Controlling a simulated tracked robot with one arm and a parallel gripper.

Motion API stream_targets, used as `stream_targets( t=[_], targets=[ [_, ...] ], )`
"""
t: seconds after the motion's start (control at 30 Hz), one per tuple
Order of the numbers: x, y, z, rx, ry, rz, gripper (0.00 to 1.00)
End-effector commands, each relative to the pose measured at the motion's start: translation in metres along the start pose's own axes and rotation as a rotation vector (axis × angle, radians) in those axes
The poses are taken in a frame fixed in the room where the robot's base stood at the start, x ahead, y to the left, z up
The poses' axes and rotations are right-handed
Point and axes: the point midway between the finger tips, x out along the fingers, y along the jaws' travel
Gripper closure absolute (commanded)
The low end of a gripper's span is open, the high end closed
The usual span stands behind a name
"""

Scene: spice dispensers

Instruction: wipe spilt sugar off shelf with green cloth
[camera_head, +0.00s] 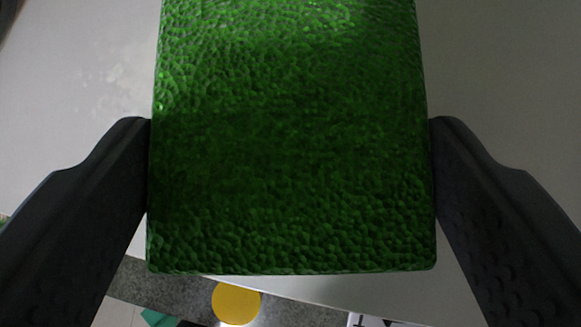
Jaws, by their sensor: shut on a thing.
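The green cloth (290,190) is a thick, block-like piece with a dimpled surface and fills the middle of the view. My gripper (291,122) is shut on it, with one dark finger against its left side and one against its right. The pale grey shelf (510,90) lies behind and around the cloth. A faint, whitish, patchy area that looks like the spilt sugar (118,80) is on the shelf, left of the cloth. The cloth hides the middle of the shelf, and I cannot tell whether it touches the surface.
The shelf's edge runs across the bottom of the view. Beyond it are a grey speckled surface (180,287), a yellow round thing (236,303), a teal piece (158,318) and a white thing with black marks (372,321). The shelf right of the cloth looks clear.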

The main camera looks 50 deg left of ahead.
Motion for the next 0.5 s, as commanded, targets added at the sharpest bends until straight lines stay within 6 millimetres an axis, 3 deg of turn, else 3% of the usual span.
stream_targets(
  t=[0.5],
  targets=[
    [-0.018, -0.005, 0.019, 0.001, -0.004, 0.001, 0.48]
  ],
)
